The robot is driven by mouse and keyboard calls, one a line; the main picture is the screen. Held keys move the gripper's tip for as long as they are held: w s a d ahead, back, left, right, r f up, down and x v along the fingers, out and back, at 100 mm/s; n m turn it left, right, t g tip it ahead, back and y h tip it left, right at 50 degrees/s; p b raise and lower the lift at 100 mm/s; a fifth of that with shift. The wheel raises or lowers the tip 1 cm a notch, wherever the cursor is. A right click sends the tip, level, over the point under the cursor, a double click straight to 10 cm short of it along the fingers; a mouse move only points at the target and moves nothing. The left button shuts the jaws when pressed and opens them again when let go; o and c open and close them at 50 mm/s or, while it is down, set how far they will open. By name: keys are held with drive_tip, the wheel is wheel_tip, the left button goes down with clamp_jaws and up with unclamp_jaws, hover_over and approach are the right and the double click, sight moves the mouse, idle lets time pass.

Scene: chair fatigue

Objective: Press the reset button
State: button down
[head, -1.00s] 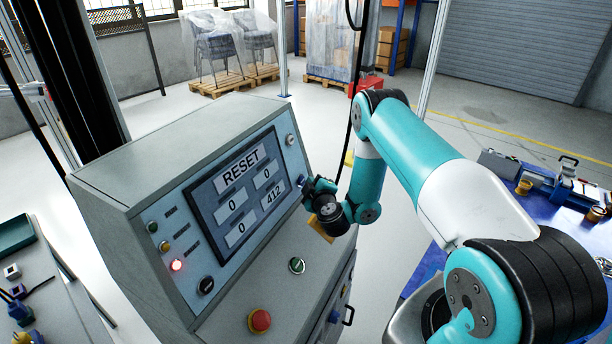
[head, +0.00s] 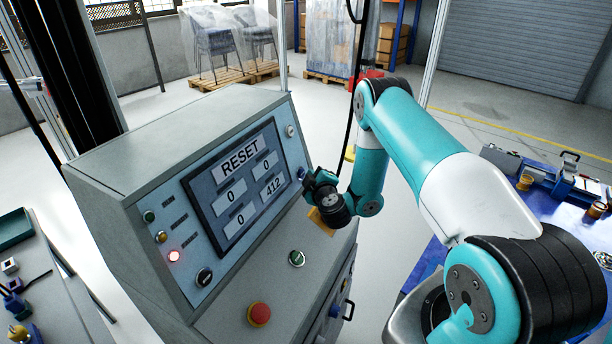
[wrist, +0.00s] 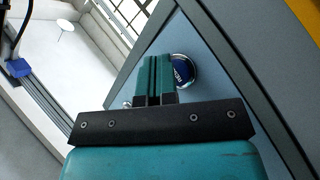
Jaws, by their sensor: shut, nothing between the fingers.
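The reset button is a round blue button (wrist: 183,70) with white lettering in a silver ring, on the console's sloped panel in the wrist view. My gripper's fingers (wrist: 154,62) are shut and empty, and their tips overlap the button's left side in that view. I cannot tell whether they touch it. In the head view my gripper (head: 309,179) is at the panel's right edge, beside the small blue button (head: 301,173), which it partly hides. The screen (head: 238,184) reads RESET, with 0, 0, 0 and 412 below.
Left of the screen are a green, a yellow and a lit red lamp (head: 174,256). Below are a black knob (head: 204,276), a green button (head: 297,258) and a red mushroom button (head: 259,314). A blue table (head: 505,232) with items stands right.

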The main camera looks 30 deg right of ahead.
drive_tip(key=shift+s+d+r+b, duration=0.1)
drive_tip(key=shift+s+b, duration=0.15)
drive_tip(key=shift+b, duration=0.75)
drive_tip(key=shift+s+d+b, duration=0.1)
drive_tip(key=shift+d+b, duration=0.05)
drive_tip(key=shift+b, duration=0.95)
